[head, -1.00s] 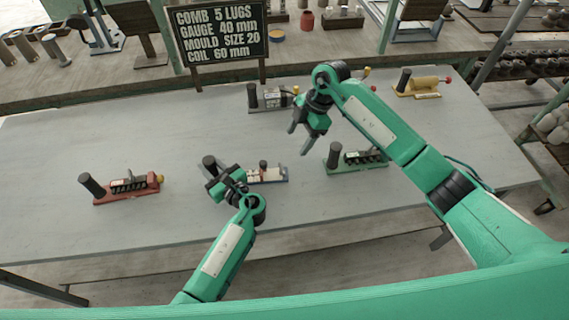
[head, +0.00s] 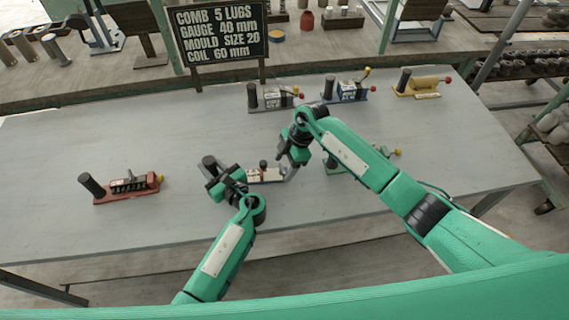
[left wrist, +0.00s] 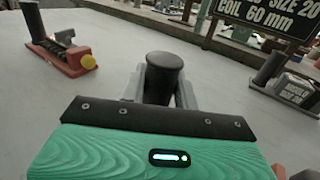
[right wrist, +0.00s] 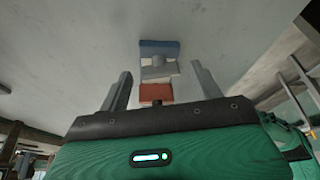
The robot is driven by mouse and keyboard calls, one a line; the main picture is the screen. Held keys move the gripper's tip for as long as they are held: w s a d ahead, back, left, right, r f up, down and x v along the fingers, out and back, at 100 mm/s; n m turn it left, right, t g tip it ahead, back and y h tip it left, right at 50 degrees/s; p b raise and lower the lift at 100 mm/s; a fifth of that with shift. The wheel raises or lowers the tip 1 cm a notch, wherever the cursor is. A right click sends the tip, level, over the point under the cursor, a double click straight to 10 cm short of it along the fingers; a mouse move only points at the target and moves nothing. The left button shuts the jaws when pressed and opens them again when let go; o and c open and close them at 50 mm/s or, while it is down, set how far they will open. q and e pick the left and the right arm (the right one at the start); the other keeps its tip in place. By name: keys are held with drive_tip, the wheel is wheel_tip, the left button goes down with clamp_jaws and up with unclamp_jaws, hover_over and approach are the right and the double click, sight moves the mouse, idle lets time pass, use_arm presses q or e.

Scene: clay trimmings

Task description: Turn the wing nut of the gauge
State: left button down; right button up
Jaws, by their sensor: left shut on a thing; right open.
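The gauge (head: 268,176) is a low bench piece in the middle of the table, with a white scale, a red slider and a small dark knob on top. Its upright black handle (head: 208,161) is at its left end. My left gripper (head: 213,170) is shut on that handle, which stands between its fingers in the left wrist view (left wrist: 163,75). My right gripper (head: 286,172) is open and empty at the gauge's right end. In the right wrist view, the gauge's blue, grey and red parts (right wrist: 156,91) lie between and beyond the spread fingers. I cannot make out the wing nut's shape.
A red device (head: 128,187) stands to the left. A green one (head: 335,167) is partly hidden behind my right arm. Grey (head: 272,99), blue (head: 346,91) and yellow (head: 420,87) ones line the back. A lettered board (head: 220,35) stands behind. The table's front left is clear.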

drive_tip(key=shift+f, duration=0.1)
drive_tip(key=c, duration=1)
